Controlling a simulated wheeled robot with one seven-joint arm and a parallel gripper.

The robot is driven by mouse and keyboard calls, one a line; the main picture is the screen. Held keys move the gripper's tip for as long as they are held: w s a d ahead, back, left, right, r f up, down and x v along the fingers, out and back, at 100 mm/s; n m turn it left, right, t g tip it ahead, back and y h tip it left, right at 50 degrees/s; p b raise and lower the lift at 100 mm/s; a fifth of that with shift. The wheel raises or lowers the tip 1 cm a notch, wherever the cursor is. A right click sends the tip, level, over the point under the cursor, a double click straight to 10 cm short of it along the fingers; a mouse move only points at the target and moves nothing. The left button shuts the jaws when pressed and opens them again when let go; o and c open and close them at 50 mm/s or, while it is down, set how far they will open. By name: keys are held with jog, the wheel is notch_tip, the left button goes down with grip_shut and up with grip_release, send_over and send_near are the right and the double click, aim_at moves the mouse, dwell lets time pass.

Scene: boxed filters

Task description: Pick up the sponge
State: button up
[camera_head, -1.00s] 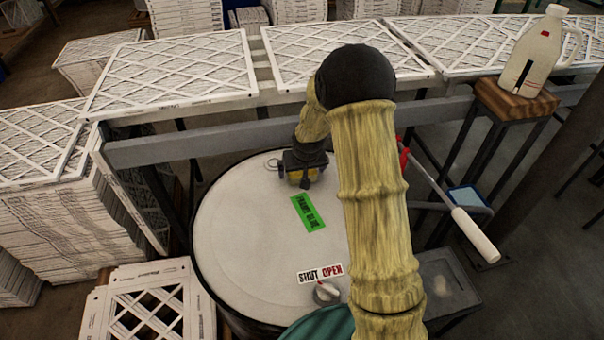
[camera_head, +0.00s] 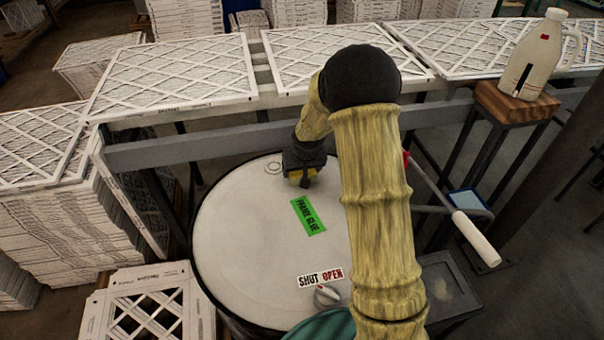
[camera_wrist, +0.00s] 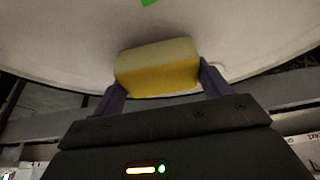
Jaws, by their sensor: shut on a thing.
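The yellow sponge (camera_wrist: 157,68) sits between the two fingers of my gripper (camera_wrist: 162,84) in the wrist view. It has a paler upper layer. My gripper is shut on it, with a dark finger against each end. In the head view my gripper (camera_head: 304,181) is over the far part of the white drum lid (camera_head: 240,235), with a little of the yellow sponge showing under it. I cannot tell whether the sponge touches the lid.
The lid bears a green label (camera_head: 309,216) and a SHUT/OPEN sign with a knob (camera_head: 327,294). Filter panels (camera_head: 180,70) lie on a rack behind. A jug (camera_head: 537,55) stands on a wooden stool (camera_head: 515,101) at right. A white-handled tool (camera_head: 476,238) leans right of the drum.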

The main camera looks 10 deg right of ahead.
notch_tip(320, 180, up, 9)
jog(key=shift+f, duration=0.2)
dwell(0.7)
